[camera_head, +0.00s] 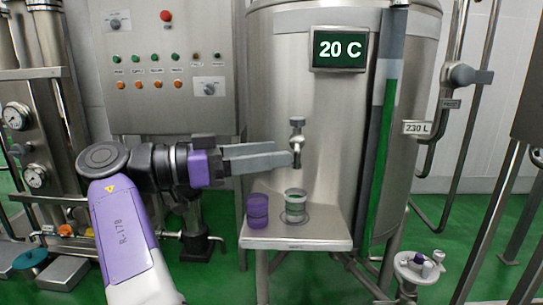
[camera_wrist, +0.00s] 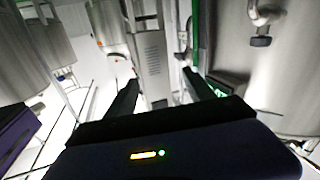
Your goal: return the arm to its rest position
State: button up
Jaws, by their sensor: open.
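My arm (camera_head: 122,230), purple and white, reaches up from the lower left of the head view and bends to the right. My gripper (camera_head: 292,154) is level, with its grey fingers pointing right at the tank's tap. In the wrist view the two dark fingers (camera_wrist: 160,92) stand apart with nothing between them. The fingertips overlap the tap (camera_head: 297,133) in the head view; I cannot tell whether they touch it. A purple container (camera_head: 257,211) and a greenish cup (camera_head: 295,205) stand below the gripper on a steel shelf.
The steel tank (camera_head: 330,120) with a "20 C" display (camera_head: 340,49) fills the middle. A control panel (camera_head: 168,90) with buttons hangs behind my arm. Pipes and gauges crowd the left. A small round stand (camera_head: 421,265) is at lower right. Green floor shows between.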

jog(key=w+a+f+n+t+y, duration=0.4)
jog(key=w+f+n+t+y, duration=0.4)
jog(key=w+n, duration=0.25)
notch_tip(320, 180, down, 12)
jog(key=w+n+t+y, duration=0.1)
jog(key=n+t+y, duration=0.2)
jog(key=n+y, duration=0.25)
jog(key=s+d+f+n+t+y, duration=0.1)
jog(key=s+d+f+n+y, duration=0.15)
jog(key=s+f, duration=0.4)
jog(key=s+d+f+n+y, duration=0.1)
jog(key=s+d+f+y, duration=0.25)
jog(key=s+f, duration=0.3)
jog(key=s+d+f+m+g+h, duration=0.15)
jog(key=s+d, duration=0.45)
jog(key=s, duration=0.8)
jog(key=s+d+m, duration=0.2)
jog(key=s+d, duration=0.4)
jog(key=s, duration=0.8)
jog(key=s+d+f+m+g, duration=0.15)
jog(key=s+d, duration=0.55)
jog(key=s, duration=0.8)
notch_tip(320, 180, up, 19)
jog(key=m+p, duration=0.1)
jog(key=p, duration=1.7)
jog(key=shift+f+h, duration=0.15)
jog(key=shift+h, duration=0.15)
